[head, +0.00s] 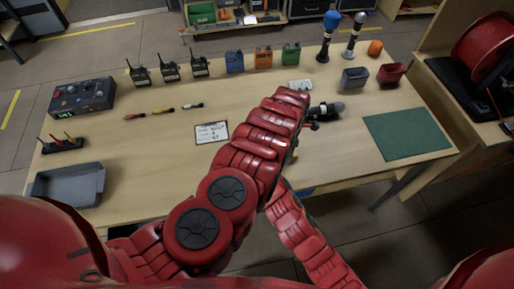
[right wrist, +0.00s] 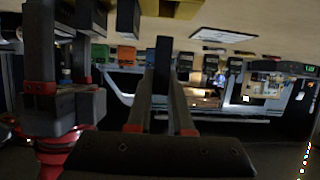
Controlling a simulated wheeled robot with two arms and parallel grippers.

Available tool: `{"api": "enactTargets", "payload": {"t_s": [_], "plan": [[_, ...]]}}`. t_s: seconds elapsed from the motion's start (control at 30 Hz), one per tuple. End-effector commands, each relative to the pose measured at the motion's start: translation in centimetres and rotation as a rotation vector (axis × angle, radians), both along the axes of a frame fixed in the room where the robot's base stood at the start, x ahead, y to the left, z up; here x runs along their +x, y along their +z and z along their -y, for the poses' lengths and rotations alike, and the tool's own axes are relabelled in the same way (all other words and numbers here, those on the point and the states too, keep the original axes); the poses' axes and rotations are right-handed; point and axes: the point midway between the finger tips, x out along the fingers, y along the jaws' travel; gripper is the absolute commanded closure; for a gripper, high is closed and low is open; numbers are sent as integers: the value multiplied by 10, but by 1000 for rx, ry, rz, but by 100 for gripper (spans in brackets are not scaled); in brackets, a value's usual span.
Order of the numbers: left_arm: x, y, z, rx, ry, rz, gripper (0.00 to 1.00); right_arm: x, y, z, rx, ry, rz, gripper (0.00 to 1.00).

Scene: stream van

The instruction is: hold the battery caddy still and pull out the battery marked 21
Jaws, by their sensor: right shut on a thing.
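In the right wrist view my right gripper (right wrist: 162,85) is shut on a narrow dark block (right wrist: 162,52), which may be a battery; no number on it can be read. My left gripper (right wrist: 62,45) is beside it on the left, its two fingers apart; what lies between their ends is cut off. Dark blocks (right wrist: 128,18) and part of a yellow thing (right wrist: 178,9) show at the top edge; I cannot tell whether these belong to the caddy.
On the wooden table (head: 235,100) stand radios (head: 170,71), a blue (head: 234,62), an orange (head: 263,57) and a green block (head: 291,55), and microphones (head: 328,38). A grey tray (head: 66,187) is front left; a green mat (head: 407,133) is right. A white card (head: 212,132) lies mid-table.

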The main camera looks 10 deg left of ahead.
Motion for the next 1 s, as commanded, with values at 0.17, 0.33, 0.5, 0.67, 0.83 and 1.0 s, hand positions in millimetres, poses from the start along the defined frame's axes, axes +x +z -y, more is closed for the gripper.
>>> {"api": "enactTargets", "payload": {"t_s": [0.17,0.33,0.5,0.67,0.83,1.0], "plan": [[0,0,0,0,0,0,97,0,12,-1,1,4,4,100],[0,0,0,0,0,0,97,-1,14,-1,0,4,2,100],[0,0,0,0,0,0,25,-1,13,-1,0,4,2,100],[0,0,0,0,0,0,5,-1,13,-1,0,4,1,100],[0,0,0,0,0,0,5,-1,13,-1,0,4,1,100],[1,4,0,0,1,1,5,-1,13,-1,0,4,1,100]]}}
